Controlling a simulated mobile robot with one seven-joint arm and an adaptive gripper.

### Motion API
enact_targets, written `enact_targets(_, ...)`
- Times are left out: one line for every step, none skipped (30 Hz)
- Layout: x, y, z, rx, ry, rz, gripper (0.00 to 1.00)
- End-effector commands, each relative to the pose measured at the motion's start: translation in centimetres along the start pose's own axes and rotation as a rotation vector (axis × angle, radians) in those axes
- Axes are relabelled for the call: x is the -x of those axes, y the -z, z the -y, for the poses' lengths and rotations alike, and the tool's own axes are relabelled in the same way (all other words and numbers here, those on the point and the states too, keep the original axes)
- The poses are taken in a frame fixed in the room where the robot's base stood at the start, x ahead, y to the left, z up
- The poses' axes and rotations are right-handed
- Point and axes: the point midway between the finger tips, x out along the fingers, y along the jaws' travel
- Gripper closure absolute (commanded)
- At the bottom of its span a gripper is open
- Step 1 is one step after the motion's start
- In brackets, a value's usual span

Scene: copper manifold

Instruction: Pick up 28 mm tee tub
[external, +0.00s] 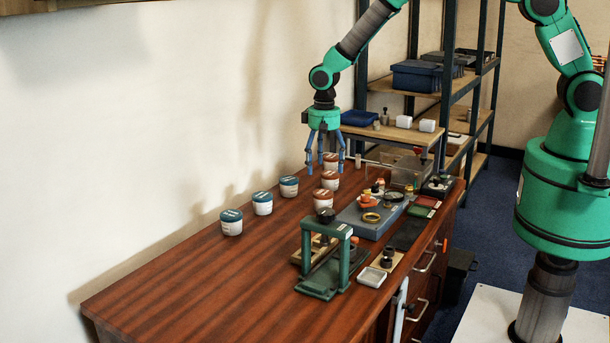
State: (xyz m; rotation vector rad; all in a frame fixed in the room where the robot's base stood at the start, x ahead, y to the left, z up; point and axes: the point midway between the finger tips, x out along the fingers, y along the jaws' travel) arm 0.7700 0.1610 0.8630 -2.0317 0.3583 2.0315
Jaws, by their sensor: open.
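Two kinds of white tub stand on the wooden workbench (190,290). Three have teal lids: the front one (231,222), the middle one (262,204) and the back one (289,187). Three have reddish-brown lids: the front one (323,201), the middle one (330,181) and the back one (331,162). Their labels are too small to read, so I cannot tell which is the 28 mm tee tub. My gripper (325,160) points down with its blue fingers spread, empty, around or just above the back brown-lidded tub. Whether it touches that tub is unclear.
A green press frame (323,292) stands at the bench's front right. Behind it lies a blue-grey plate (372,226) with small fittings. A clear box (404,168) is at the back right. A shelf rack (447,100) stands behind. The bench's left front is clear.

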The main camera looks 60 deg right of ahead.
Motion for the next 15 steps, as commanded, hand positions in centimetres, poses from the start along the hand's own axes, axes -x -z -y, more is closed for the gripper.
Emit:
enact_targets(-1.0, -0.1, 0.0, 0.000, -0.001, 0.002, 0.24)
enact_targets(-1.4, 0.0, 0.0, 0.000, -0.001, 0.001, 0.24)
enact_targets(-2.1, 0.0, 0.0, 0.000, -0.001, 0.001, 0.24)
enact_targets(-2.6, 0.0, 0.0, 0.000, -0.001, 0.001, 0.24)
enact_targets(-3.0, -0.1, 0.0, 0.000, -0.001, 0.002, 0.24)
enact_targets(-3.6, -0.1, 0.0, 0.000, -0.001, 0.002, 0.24)
enact_targets(-4.0, 0.0, 0.0, 0.000, -0.001, 0.001, 0.24)
enact_targets(-4.3, 0.0, 0.0, 0.000, 0.000, 0.001, 0.24)
enact_targets(-4.8, 0.0, 0.0, 0.000, 0.000, 0.000, 0.24)
enact_targets(-5.1, 0.0, 0.0, 0.000, 0.000, 0.001, 0.24)
enact_targets(-5.3, 0.0, 0.0, 0.000, 0.000, 0.001, 0.24)
enact_targets(-5.6, 0.0, 0.0, 0.000, -0.001, 0.001, 0.24)
enact_targets(-5.7, 0.0, 0.0, 0.000, -0.001, 0.001, 0.24)
enact_targets(-5.8, 0.0, 0.0, 0.000, 0.000, 0.001, 0.24)
enact_targets(-5.9, 0.0, 0.0, 0.000, 0.000, 0.000, 0.24)
